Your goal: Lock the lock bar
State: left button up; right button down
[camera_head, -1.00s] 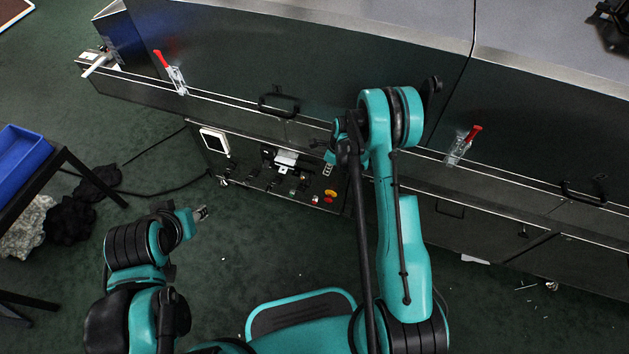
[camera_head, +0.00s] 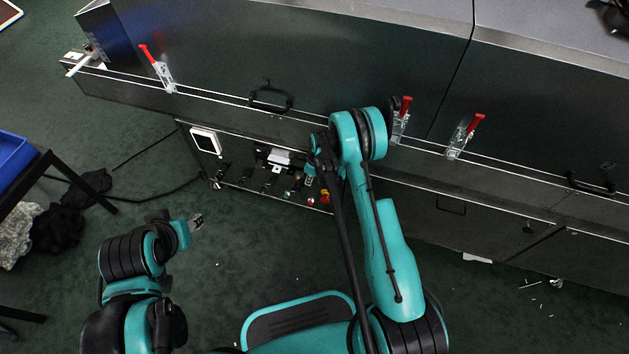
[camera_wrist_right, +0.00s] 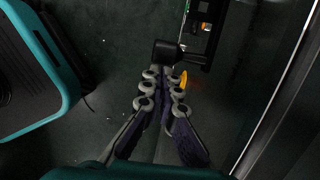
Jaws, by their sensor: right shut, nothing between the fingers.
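Red-handled clear clamps sit along the dryer's front ledge; I cannot tell which is the lock bar. The left clamp (camera_head: 160,72) has its handle up and to the left. The middle clamp (camera_head: 401,121), just right of my right arm, has its handle nearly upright. The right clamp (camera_head: 463,138) has its handle up and to the right. My right gripper (camera_wrist_right: 163,76) is shut and empty in the wrist view, close to a black fitting (camera_wrist_right: 180,53). In the head view my right arm mostly hides it. My left gripper (camera_head: 196,221) hangs over the floor; its jaw state is unclear.
Black handles (camera_head: 270,98) stick out from the dryer front, another (camera_head: 590,184) at right. A control panel (camera_head: 265,172) with red and yellow buttons lies below the ledge. A black-framed table with a blue bin (camera_head: 12,158) stands at left. The floor between is mostly clear.

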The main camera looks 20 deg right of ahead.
aim_at(292, 175)
jog(key=shift+a, duration=0.1)
jog(key=w+a, duration=0.1)
jog(key=a, duration=0.1)
jog(key=w+a, duration=0.2)
jog(key=a, duration=0.1)
jog(key=shift+w+a, duration=0.3)
jog(key=shift+w, duration=0.1)
jog(key=shift+d, duration=0.1)
